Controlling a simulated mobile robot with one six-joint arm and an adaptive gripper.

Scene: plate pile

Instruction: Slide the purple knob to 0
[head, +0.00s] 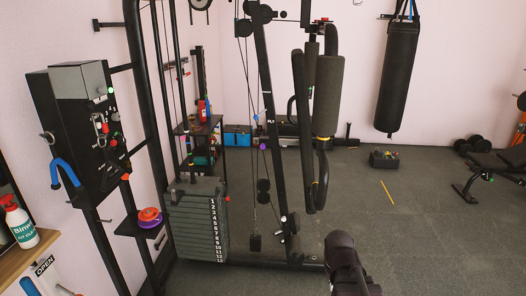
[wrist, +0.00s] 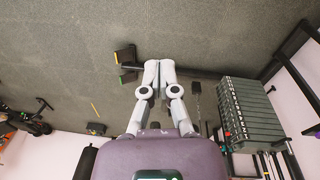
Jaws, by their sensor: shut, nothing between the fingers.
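A small purple knob (head: 262,146) shows in the head view on or beside the dark slanted upright (head: 266,90) of the cable machine, below a small blue knob (head: 256,117). Any scale or 0 mark by it is too small to read. I cannot pick out the purple knob in the wrist view. My gripper (wrist: 159,64) is shut and empty in the wrist view, its fingertips together over the grey floor. In the head view only a dark part of my arm shows at the bottom, well apart from the purple knob.
The numbered weight stack (head: 196,225) with a red pin knob stands left of the upright; it also shows in the wrist view (wrist: 247,110). A padded lever (head: 328,95) hangs right of the upright. A punching bag (head: 397,75) hangs farther right.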

